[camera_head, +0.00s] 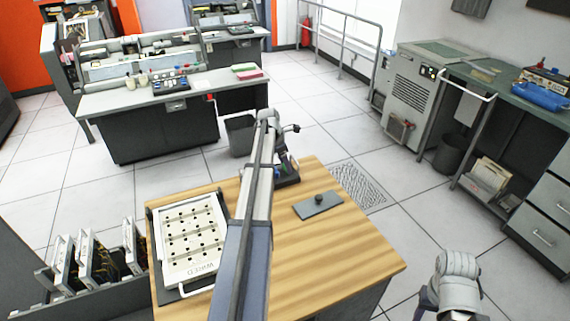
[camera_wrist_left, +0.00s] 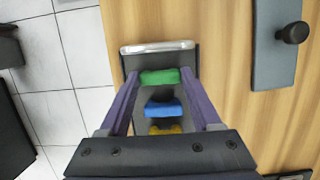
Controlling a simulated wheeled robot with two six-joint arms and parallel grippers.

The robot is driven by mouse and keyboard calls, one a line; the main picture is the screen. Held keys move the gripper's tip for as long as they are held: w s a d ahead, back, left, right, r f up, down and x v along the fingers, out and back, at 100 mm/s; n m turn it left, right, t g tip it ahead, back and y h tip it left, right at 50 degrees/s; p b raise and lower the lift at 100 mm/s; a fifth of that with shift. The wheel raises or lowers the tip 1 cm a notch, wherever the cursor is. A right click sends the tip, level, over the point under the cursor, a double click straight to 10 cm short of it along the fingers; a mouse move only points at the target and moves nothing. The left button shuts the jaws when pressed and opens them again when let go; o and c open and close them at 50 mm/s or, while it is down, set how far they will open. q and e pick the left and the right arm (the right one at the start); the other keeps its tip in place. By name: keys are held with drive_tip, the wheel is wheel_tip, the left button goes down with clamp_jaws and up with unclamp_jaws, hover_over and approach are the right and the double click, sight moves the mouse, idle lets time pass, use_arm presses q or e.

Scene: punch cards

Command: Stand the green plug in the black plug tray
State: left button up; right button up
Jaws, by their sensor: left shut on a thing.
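The green plug (camera_wrist_left: 159,77) is between the purple fingertips of my left gripper (camera_wrist_left: 158,82), which is shut on it, in the left wrist view. The black plug tray (camera_wrist_left: 134,60) lies under the gripper on the wooden table. A blue plug (camera_wrist_left: 163,108) and a yellow plug (camera_wrist_left: 166,129) stand in a row with the green one. I cannot tell whether the green plug touches the tray floor. In the head view my left gripper (camera_head: 287,166) is over the dark tray (camera_head: 290,181) at the table's far edge. My right arm shows at lower right; its gripper (camera_head: 426,300) is barely visible.
A grey plate with a black knob (camera_head: 318,205) lies right of the tray on the table (camera_head: 350,250). A white punched board (camera_head: 190,240) in a dark frame lies at the table's left. The table's front right is clear.

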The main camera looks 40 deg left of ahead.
use_arm(q)
drive_tip(key=shift+f, duration=0.15)
drive_tip(key=o, duration=1.2)
drive_tip(key=p+v, duration=0.7)
drive_tip(key=shift+r, duration=0.4)
drive_tip(key=shift+s+a, duration=0.1)
